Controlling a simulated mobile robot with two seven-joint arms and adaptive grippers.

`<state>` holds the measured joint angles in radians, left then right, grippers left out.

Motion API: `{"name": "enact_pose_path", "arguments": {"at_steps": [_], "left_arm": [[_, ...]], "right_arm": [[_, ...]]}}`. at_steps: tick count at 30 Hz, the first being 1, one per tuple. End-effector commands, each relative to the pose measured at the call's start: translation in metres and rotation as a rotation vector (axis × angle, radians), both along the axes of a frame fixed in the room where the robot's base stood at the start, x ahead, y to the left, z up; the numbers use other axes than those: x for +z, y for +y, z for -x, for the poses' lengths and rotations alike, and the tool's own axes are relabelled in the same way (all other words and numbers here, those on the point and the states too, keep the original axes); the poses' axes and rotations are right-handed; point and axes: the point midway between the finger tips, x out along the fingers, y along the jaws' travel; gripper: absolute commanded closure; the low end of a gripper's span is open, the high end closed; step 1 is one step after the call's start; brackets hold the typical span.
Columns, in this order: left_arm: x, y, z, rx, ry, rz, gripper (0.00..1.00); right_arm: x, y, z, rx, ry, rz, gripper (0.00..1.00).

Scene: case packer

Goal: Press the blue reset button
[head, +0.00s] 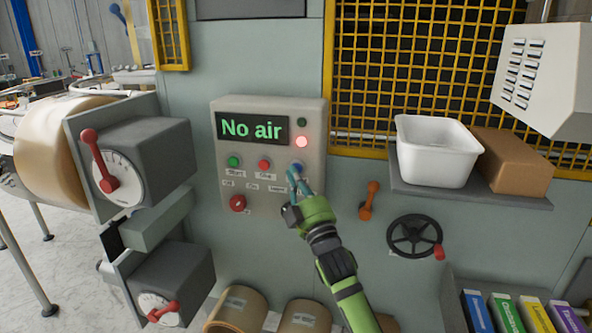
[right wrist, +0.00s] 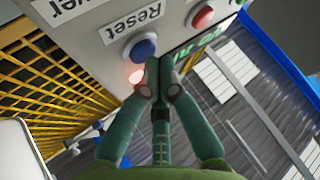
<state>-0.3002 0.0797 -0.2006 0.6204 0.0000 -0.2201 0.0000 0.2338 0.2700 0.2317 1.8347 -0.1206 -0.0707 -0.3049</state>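The blue reset button (head: 298,166) sits at the right end of the upper button row on the grey control panel (head: 315,120). In the right wrist view the blue button (right wrist: 140,48) shows clearly beside its "Reset" label. My right gripper (head: 297,176) is at the panel, and its teal fingers overlap the lower part of the button in the head view. In the right wrist view its fingertips (right wrist: 161,72) are together and empty, close beside the button. I cannot tell whether they touch it. My left gripper is not in view.
The panel display (head: 252,128) reads "No air" and a red lamp (head: 302,142) is lit. Green (head: 233,161) and red (head: 264,164) buttons and a red knob (head: 237,203) are nearby. An orange lever (head: 369,200) and black handwheel (head: 414,236) are to the right.

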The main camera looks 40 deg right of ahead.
Motion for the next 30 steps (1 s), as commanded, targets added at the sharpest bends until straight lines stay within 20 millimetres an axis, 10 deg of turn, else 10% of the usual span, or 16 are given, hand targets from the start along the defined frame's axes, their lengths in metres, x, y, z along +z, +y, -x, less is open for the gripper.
{"name": "enact_pose_path", "arguments": {"at_steps": [30], "left_arm": [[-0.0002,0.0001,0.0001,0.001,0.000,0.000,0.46]], "right_arm": [[0.0004,-0.0036,-0.0030,0.000,0.000,0.000,1.00]]}}
